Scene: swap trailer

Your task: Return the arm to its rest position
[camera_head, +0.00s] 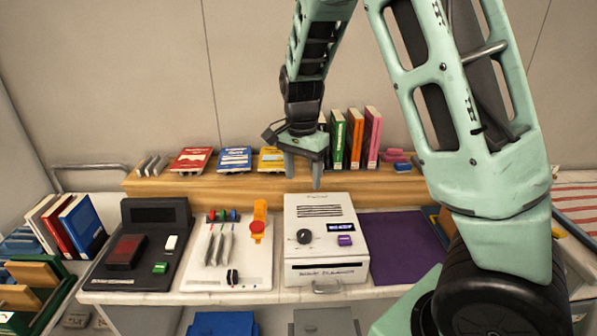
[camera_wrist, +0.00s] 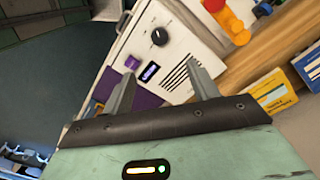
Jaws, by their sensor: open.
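My gripper (camera_head: 303,170) hangs from my green arm, fingers pointing down, above the back part of the white box machine (camera_head: 320,272). In the wrist view my gripper (camera_wrist: 162,92) shows two grey fingers spread apart with nothing between them. The white machine (camera_wrist: 150,56) lies beyond the fingers, with a black knob, a small lit display, a purple button and vent slots. I cannot tell the exact height of the fingertips above it.
A wooden shelf (camera_head: 225,186) with upright books (camera_head: 355,138) and flat books runs behind the machine. A white panel (camera_head: 240,262) with levers and a black device (camera_head: 140,250) stand to the left. A purple mat (camera_head: 400,243) lies right.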

